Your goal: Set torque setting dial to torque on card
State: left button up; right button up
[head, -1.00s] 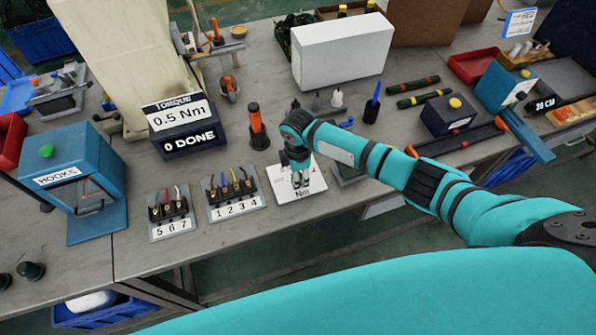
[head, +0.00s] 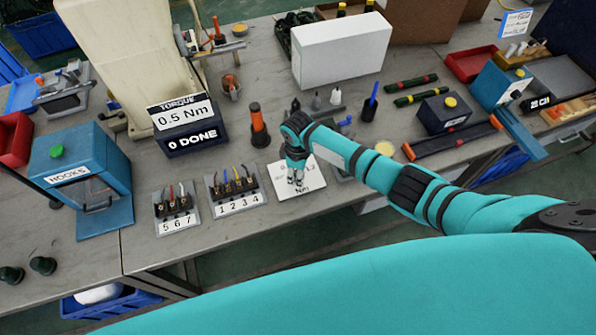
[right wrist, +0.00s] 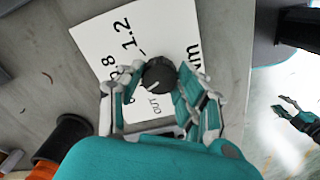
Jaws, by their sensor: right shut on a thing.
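The torque dial (right wrist: 158,76) is a small black round knob with a white pointer mark, on a white card (right wrist: 112,38). The card carries printed marks; "1.2" and part of "Nm" are readable in the right wrist view. My right gripper (right wrist: 150,88) is shut on the dial, a finger at either side. In the head view my right gripper (head: 296,183) points down over the card (head: 316,179) and hides the dial. The torque display (head: 182,125) reads "0.5 Nm" and "0 DONE". My left gripper (right wrist: 281,104) shows small at the right of the wrist view, fingers apart.
An orange-handled tool (head: 257,118) stands in a black holder left of the card. Connector holders marked 1 2 3 4 (head: 238,203) and 5 6 7 (head: 180,224) lie further left. A blue HOOKS box (head: 80,165) is at the left. A white box (head: 340,52) stands behind.

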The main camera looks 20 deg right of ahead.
jog(key=o, duration=1.1)
jog(key=shift+o, duration=0.2)
jog(key=shift+r, duration=0.25)
notch_tip(320, 180, up, 12)
jog(key=shift+f, duration=0.2)
